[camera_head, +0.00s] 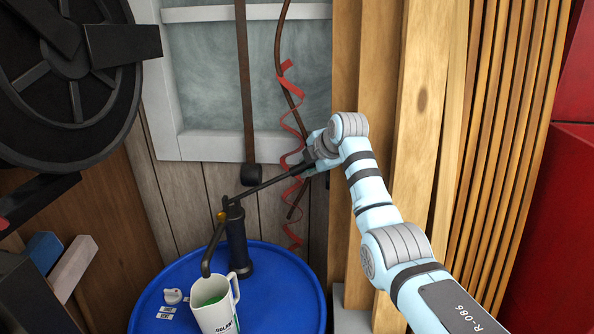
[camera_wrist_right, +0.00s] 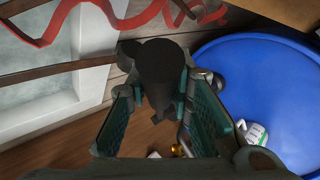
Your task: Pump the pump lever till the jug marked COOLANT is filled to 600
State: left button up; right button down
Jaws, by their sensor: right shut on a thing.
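The hand pump (camera_head: 237,240) stands upright on the blue drum (camera_head: 300,290). Its dark pump lever (camera_head: 272,184) slopes up to the right from the pump head. My right gripper (camera_head: 308,160) is shut on the lever's far end; in the right wrist view the lever's dark end (camera_wrist_right: 162,65) sits between the fingers. The white jug (camera_head: 216,312) stands on the drum under the curved spout, with green liquid visible inside. Its lettering is partly readable and the level against its marks cannot be read. The jug also shows in the right wrist view (camera_wrist_right: 257,134). My left gripper is not in view.
A red spiral ribbon (camera_head: 292,125) and a brown hanging strap (camera_head: 246,90) are close to the lever. Wooden boards (camera_head: 415,120) stand behind my right arm. A large black reel (camera_head: 70,75) is at the upper left.

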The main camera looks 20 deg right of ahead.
jog(key=shift+w+a+r, duration=0.1)
jog(key=shift+r, duration=0.1)
jog(key=c, duration=1.7)
grip_release()
jog(key=shift+o, duration=1.4)
jog(key=shift+w+a, duration=0.1)
jog(key=shift+a, duration=0.1)
jog(key=shift+a+f, duration=0.1)
jog(key=shift+a, duration=0.1)
jog(key=v, duration=1.2)
jog(key=shift+w+a, duration=0.1)
